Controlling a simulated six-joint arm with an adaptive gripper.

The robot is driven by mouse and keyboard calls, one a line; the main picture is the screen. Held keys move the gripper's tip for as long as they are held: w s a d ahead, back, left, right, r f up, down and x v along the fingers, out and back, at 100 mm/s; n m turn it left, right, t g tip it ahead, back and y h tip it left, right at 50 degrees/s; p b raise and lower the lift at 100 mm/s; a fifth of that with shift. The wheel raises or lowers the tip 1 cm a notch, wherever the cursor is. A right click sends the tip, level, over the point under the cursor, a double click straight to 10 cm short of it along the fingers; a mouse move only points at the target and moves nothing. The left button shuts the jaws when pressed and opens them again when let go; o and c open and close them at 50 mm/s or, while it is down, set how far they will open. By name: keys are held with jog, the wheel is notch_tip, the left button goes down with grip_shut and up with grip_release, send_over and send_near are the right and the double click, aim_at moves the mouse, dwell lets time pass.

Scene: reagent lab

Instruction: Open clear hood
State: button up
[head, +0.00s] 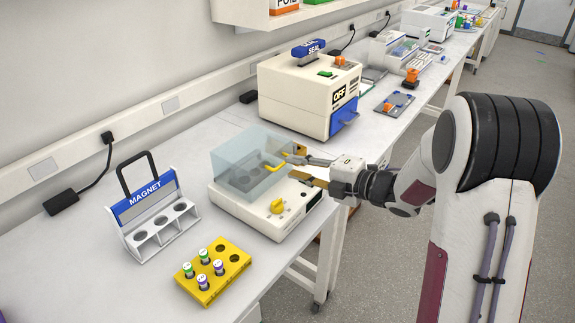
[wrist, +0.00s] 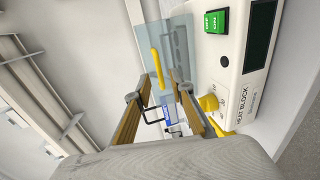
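The clear hood (head: 238,150) is a pale blue see-through box that sits down over the wells of the white heat block (head: 240,216). Its yellow handle (head: 272,163) is on the side facing my gripper (head: 296,166). My gripper is open and empty, with its two fingers spread just right of the handle. In the wrist view, the hood (wrist: 180,35) and the yellow handle (wrist: 156,68) appear ahead, between and beyond the fingertips of my gripper (wrist: 160,82). I cannot tell whether a finger touches the handle.
A white magnet rack (head: 155,220) and a yellow tube rack (head: 213,272) with several tubes stand to the left and front. A sealing machine (head: 290,100) stands behind the block.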

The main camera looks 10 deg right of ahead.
aim_at(258, 163)
jog(key=shift+x, duration=1.75)
grip_shut()
